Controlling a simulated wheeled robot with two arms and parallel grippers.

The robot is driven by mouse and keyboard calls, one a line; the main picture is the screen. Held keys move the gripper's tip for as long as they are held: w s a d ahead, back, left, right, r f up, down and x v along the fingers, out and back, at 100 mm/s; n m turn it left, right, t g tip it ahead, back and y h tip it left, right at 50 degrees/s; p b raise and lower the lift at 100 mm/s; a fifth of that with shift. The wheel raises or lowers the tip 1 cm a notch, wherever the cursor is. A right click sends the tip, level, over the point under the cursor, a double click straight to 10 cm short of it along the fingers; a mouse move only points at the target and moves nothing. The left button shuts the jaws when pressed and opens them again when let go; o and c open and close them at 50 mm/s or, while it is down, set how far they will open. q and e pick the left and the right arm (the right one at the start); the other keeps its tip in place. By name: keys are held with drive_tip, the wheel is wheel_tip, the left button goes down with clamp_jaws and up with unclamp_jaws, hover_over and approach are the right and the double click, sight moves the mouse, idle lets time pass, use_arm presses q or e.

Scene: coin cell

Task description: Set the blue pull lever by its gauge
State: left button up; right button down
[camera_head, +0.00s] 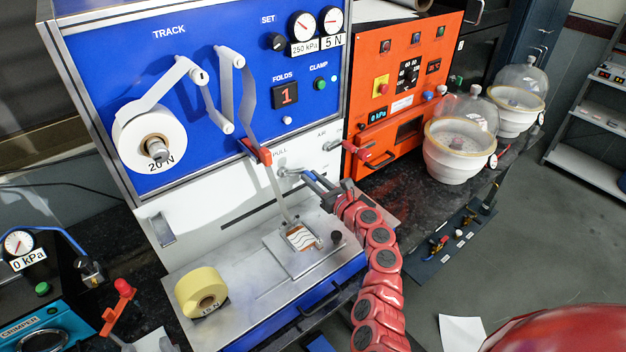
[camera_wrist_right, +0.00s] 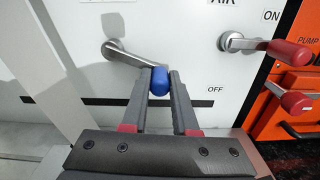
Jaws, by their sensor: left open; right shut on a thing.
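The pull lever is a silver arm (camera_wrist_right: 130,55) on the white panel, below the word PULL in the head view. It points right and slightly down from its pivot to a blue knob (camera_wrist_right: 158,82). My right gripper (camera_wrist_right: 160,76) is shut on the blue knob, one finger on each side. Two dial gauges sit at the top of the blue panel: one marked 250 kPa (camera_head: 301,25) and one marked 5 N (camera_head: 331,19). My left gripper is not in view.
A red-handled AIR lever (camera_wrist_right: 285,52) is close on the right, with another red handle (camera_wrist_right: 297,101) below it. Glass-domed pots (camera_head: 460,150) stand to the right.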

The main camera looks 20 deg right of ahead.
drive_tip(key=r+n, duration=0.1)
drive_tip(key=n, duration=0.2)
drive_tip(key=shift+w+d+r+b, duration=0.1)
drive_tip(key=shift+d+r+b, duration=0.1)
drive_tip(key=shift+r+b, duration=0.15)
drive_tip(key=shift+r+n+b, duration=0.55)
drive_tip(key=shift+r+n, duration=0.6)
drive_tip(key=shift+n, duration=0.65)
drive_tip(key=c, duration=0.7)
unclamp_jaws()
drive_tip(key=b+v, duration=0.4)
drive_tip(key=v, duration=1.3)
drive_tip(key=shift+s+b, duration=0.25)
drive_tip(key=shift+b, duration=0.1)
